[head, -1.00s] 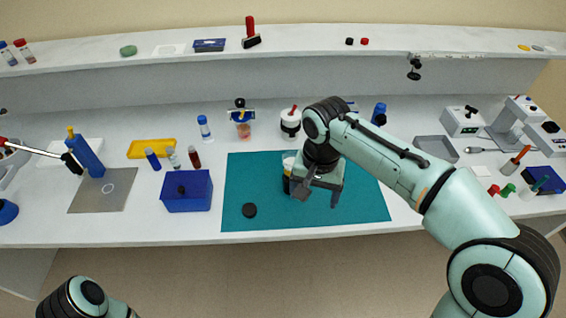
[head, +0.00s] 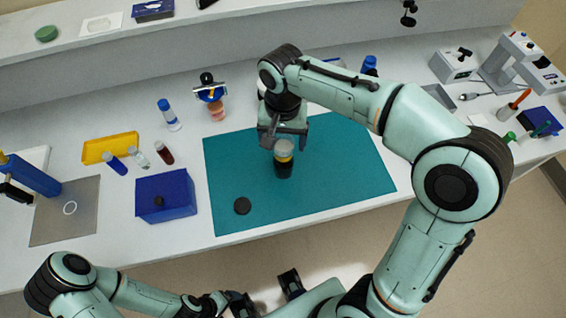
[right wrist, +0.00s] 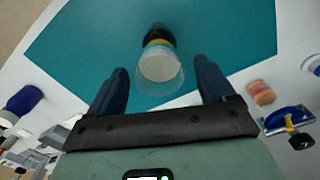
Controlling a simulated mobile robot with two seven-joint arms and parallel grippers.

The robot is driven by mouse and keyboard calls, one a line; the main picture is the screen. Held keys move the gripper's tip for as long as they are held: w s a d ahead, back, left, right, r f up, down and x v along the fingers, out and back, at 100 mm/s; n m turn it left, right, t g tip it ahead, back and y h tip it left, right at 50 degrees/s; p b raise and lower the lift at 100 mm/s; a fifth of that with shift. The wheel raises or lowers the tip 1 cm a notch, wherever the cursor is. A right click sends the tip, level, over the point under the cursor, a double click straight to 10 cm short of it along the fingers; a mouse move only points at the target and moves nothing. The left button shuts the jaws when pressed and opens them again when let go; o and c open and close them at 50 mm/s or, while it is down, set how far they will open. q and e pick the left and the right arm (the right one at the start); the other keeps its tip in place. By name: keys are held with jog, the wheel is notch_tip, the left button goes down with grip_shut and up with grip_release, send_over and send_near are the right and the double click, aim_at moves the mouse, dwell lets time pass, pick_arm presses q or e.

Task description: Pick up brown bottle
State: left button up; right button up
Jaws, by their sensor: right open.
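A black round cap (head: 242,206) lies on the mat left of the bottle. A blue box (head: 166,197), several small vials and a yellow tray (head: 110,147) stand further left. The mat's right part is clear.

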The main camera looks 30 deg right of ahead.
aim_at(283, 155)
jog(key=shift+f, duration=0.7)
notch_tip(283, 155, down, 5)
jog(key=shift+s+f+b, duration=0.1)
jog(key=shift+s+b, duration=0.05)
jog(key=shift+b, duration=0.2)
jog(key=c, duration=1.4)
